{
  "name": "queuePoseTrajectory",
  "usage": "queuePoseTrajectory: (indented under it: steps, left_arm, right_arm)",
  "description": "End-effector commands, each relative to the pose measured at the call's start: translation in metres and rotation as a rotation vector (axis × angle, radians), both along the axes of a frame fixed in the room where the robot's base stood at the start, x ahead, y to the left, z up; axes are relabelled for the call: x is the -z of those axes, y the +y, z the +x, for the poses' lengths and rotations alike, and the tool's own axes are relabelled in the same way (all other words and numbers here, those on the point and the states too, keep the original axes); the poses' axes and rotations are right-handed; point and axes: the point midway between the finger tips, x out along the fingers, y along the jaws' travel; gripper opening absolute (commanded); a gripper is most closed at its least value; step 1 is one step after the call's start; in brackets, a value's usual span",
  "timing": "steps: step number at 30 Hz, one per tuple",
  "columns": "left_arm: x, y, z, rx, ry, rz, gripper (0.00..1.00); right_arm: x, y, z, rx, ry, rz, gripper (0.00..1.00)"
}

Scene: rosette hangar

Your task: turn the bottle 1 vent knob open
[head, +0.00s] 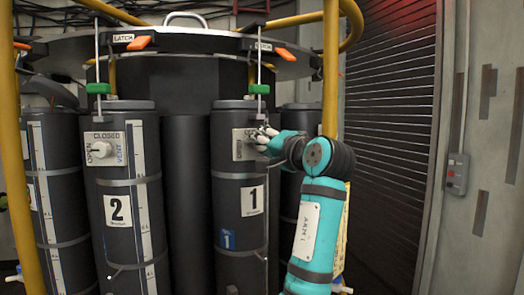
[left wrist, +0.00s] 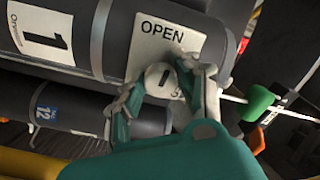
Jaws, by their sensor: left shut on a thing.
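Bottle 1 (head: 238,190) is a dark grey upright cylinder with a white "1" label. Its white vent plate (head: 240,145) is partly hidden by my left gripper (head: 263,134) in the head view. In the left wrist view the plate (left wrist: 150,40) shows the word OPEN. The round white vent knob (left wrist: 163,79) sits on it, with a dark mark on its face. My left gripper is shut on the knob, one finger on each side. My right gripper is not in view.
Bottle 2 (head: 120,220) stands to the left with its own knob (head: 101,150). Green clamps (head: 98,88) and orange latch handles (head: 139,43) are above. Yellow posts (head: 330,70) stand at both sides. A dark shutter (head: 390,130) is at the right.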

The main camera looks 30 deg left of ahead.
Motion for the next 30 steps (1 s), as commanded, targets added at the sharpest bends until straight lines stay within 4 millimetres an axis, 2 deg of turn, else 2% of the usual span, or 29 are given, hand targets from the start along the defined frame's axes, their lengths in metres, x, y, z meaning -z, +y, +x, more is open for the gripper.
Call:
queuePoseTrajectory:
  steps: [9,24,25,30]
  left_arm:
    - [0.0045,0.0004,0.0006,-0.003,-0.083,-0.051,0.00]
    - [0.0053,0.0005,0.0009,-0.003,-0.094,-0.058,0.00]
    - [0.0052,0.0005,0.0009,-0.003,-0.094,-0.058,0.36]
    - [0.0037,0.0002,0.0008,-0.001,-0.097,-0.055,0.55]
  right_arm:
    - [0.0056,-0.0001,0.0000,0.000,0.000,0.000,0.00]
    - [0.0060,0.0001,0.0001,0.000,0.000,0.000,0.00]
    - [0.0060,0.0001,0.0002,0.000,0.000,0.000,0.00]
    - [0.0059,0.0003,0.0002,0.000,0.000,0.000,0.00]
